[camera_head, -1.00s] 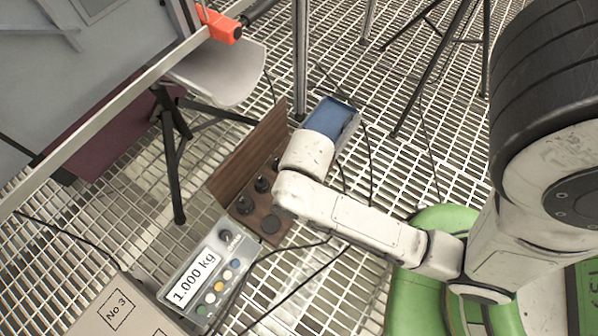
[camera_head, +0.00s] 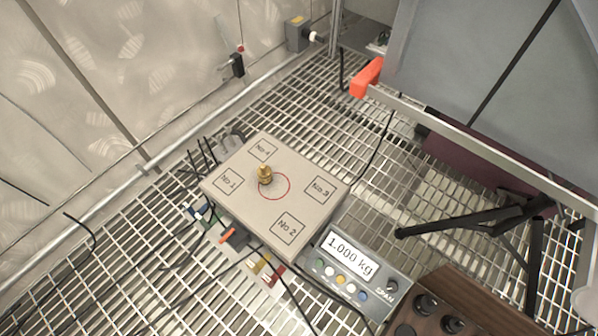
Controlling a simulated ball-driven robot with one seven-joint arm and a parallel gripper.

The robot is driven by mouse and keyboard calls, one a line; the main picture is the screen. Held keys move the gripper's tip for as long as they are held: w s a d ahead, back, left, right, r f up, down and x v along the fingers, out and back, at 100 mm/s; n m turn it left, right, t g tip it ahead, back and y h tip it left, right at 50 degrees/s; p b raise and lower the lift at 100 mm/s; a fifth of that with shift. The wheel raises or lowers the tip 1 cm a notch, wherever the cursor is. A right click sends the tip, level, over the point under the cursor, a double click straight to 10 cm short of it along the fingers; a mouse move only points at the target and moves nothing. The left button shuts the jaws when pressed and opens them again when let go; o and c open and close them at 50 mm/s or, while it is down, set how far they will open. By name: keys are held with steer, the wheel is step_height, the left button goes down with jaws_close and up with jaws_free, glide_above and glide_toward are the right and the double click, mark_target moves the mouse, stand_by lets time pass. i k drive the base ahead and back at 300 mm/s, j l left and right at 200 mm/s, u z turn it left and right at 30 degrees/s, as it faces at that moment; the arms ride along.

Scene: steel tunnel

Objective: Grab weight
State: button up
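A small brass weight (camera_head: 265,174) stands upright on a square grey platform (camera_head: 262,220). It sits at the left edge of a red circle drawn on the top. The platform has marked squares No 1, No 2, No 3 and No 4 around the circle. A display box (camera_head: 352,268) to the lower right of the platform reads 1.000 kg. My gripper and arm are not in view now.
A dark wooden box (camera_head: 468,300) with black weights or knobs is at the lower right. Cables and coloured connectors (camera_head: 232,237) lie along the platform's front left. A grey panel with an orange-ended rail (camera_head: 367,78) stands right. Metal grating covers the floor.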

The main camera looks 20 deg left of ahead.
mark_target(264, 173)
steer(key=i+j+u, duration=0.35)
steer(key=j, duration=0.3)
steer(key=i+j+u, duration=0.35)
steer(key=j, duration=0.2)
steer(key=i+j+u, duration=0.35)
steer(key=i+j, duration=0.15)
steer(key=i, duration=0.3)
